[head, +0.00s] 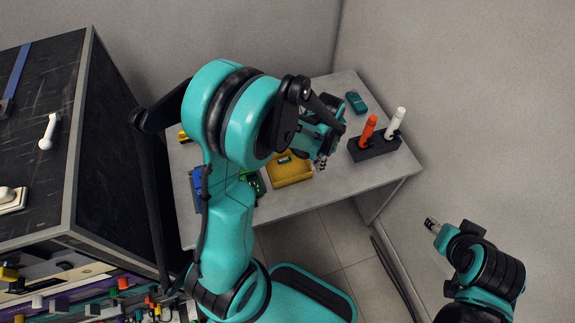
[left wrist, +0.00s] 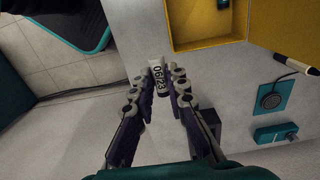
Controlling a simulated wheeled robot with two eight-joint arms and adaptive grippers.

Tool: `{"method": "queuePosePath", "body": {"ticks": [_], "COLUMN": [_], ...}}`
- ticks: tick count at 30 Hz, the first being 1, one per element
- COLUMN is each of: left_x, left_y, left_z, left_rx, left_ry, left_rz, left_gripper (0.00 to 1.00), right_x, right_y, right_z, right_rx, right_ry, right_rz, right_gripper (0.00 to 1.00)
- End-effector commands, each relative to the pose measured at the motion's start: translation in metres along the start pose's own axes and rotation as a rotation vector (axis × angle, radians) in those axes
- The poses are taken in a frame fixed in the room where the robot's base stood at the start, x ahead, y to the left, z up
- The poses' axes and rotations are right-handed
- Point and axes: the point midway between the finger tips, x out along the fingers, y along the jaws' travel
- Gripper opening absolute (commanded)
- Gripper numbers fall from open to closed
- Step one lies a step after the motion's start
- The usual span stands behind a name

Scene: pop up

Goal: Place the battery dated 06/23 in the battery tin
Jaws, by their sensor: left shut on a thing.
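My left gripper (head: 322,158) is shut on a battery and holds it at its fingertips. The battery is hard to make out in the head view. A yellow open tin (head: 291,171) stands on the grey table, just left of and below the gripper in the head view. Its yellow wall (left wrist: 208,44) lies above and right of the battery in the left wrist view. My right gripper (head: 432,225) is off the table at the right; its jaw opening is unclear.
A black stand (head: 375,147) holds an orange marker (head: 368,128) and a white marker (head: 395,121) at the table's right. A teal object (head: 356,102) lies at the back. Green (head: 253,183) and blue (head: 198,184) items sit left of the tin. Bare table (head: 340,183) shows in front.

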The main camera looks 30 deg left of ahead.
Motion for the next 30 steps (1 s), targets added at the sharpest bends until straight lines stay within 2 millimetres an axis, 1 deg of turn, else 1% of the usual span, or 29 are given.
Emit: {"method": "queuePosePath", "body": {"ticks": [1, 9, 12, 15, 20, 23, 27, 30], "left_x": [0.007, 0.047, 0.058, 0.065, 0.071, 0.082, 0.105, 0.109], "left_y": [-0.006, -0.054, -0.069, -0.078, -0.083, -0.084, -0.084, -0.083], "left_z": [0.006, 0.047, 0.060, 0.069, 0.073, 0.073, 0.073, 0.073], "left_rx": [0.004, 0.002, 0.002, 0.003, 0.007, 0.007, 0.007, 0.007], "left_ry": [0.000, 0.000, 0.000, 0.000, 0.000, 0.000, 0.000, 0.000], "left_rz": [0.000, 0.000, 0.000, 0.000, 0.000, 0.000, 0.000, 0.000], "left_gripper": [0.00, 0.00, 0.00, 0.00, 0.00, 0.00, 0.00, 0.00], "right_x": [0.004, 0.021, 0.025, 0.028, 0.030, 0.035, 0.044, 0.045], "right_y": [0.000, 0.000, 0.000, 0.000, 0.000, 0.000, 0.000, 0.000], "right_z": [0.003, 0.015, 0.018, 0.020, 0.022, 0.025, 0.032, 0.032], "right_rx": [0.000, 0.000, 0.000, 0.000, 0.000, 0.000, 0.000, 0.000], "right_ry": [0.000, 0.000, 0.000, 0.000, 0.000, 0.000, 0.000, 0.000], "right_rz": [0.000, 0.000, 0.000, 0.000, 0.000, 0.000, 0.000, 0.000], "right_gripper": [0.44, 0.44, 0.44, 0.44, 0.44, 0.44, 0.44, 0.44]}}
